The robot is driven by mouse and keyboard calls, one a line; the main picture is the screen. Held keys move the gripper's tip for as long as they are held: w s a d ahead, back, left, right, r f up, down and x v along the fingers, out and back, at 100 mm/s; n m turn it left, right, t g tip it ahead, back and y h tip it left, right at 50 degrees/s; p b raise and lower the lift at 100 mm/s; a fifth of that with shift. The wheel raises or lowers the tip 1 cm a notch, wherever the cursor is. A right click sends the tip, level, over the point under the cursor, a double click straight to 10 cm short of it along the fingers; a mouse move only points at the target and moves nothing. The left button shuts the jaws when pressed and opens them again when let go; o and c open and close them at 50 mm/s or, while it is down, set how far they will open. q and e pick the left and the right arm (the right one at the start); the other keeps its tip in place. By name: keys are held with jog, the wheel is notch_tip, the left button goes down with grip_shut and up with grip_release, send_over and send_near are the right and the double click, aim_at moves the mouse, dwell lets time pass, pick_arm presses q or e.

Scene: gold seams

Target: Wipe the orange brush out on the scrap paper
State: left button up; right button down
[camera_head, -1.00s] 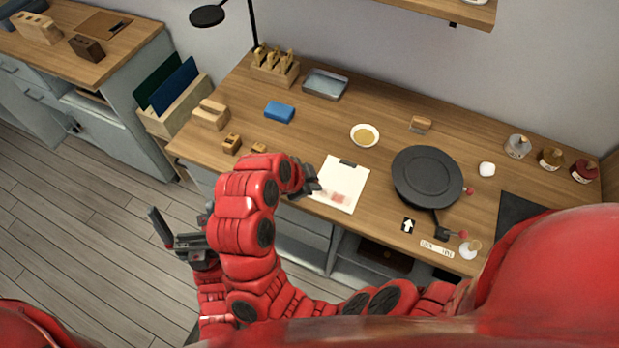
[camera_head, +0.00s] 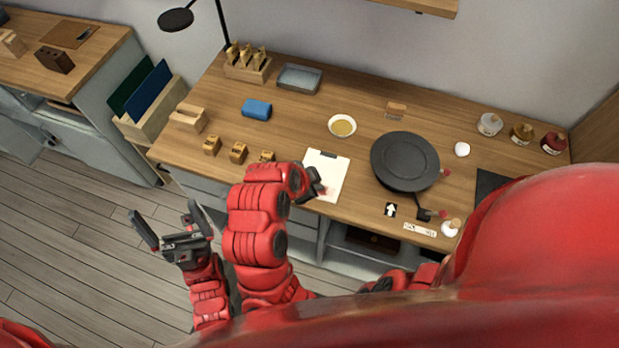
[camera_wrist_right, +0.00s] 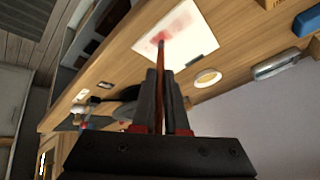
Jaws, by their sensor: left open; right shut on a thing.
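The white scrap paper (camera_head: 332,165) lies on a clipboard on the bench, with a reddish smear near its front edge. In the right wrist view the paper (camera_wrist_right: 190,38) and smear show clearly. My right gripper (camera_wrist_right: 160,76) is shut on the brush (camera_wrist_right: 161,58), a thin reddish-brown stick. The brush tip points at the smear; I cannot tell whether it touches. In the head view my right gripper (camera_head: 316,184) is over the paper's front left part and the brush is mostly hidden. My left gripper (camera_head: 168,232) is open and empty, over the floor left of the bench.
A dark round plate (camera_head: 404,160) stands right of the paper. A small bowl (camera_head: 342,126) is behind it, and a blue block (camera_head: 257,109) lies at the back left. Small wooden blocks (camera_head: 238,153) sit left of the paper. Several jars (camera_head: 521,134) stand at the right.

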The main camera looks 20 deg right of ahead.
jog(key=shift+w+a+b, duration=1.15)
jog(key=shift+w+a, duration=0.6)
jog(key=shift+w, duration=1.05)
jog(key=s+d+p, duration=0.2)
jog(key=d, duration=0.1)
jog(key=s+d+p, duration=0.1)
jog(key=d, duration=0.1)
jog(key=shift+s+d+r, duration=0.1)
jog(key=shift+s, duration=0.15)
jog(key=shift+w+a+b, duration=0.5)
jog(key=shift+w+a, duration=1.3)
jog(key=shift+a, duration=0.9)
jog(key=shift+s+d+p, duration=0.45)
jog(key=shift+s+d, duration=0.3)
jog(key=shift+d, duration=0.35)
jog(key=shift+s+d+p, duration=0.45)
jog(key=shift+s+d, duration=0.3)
jog(key=shift+d, duration=0.35)
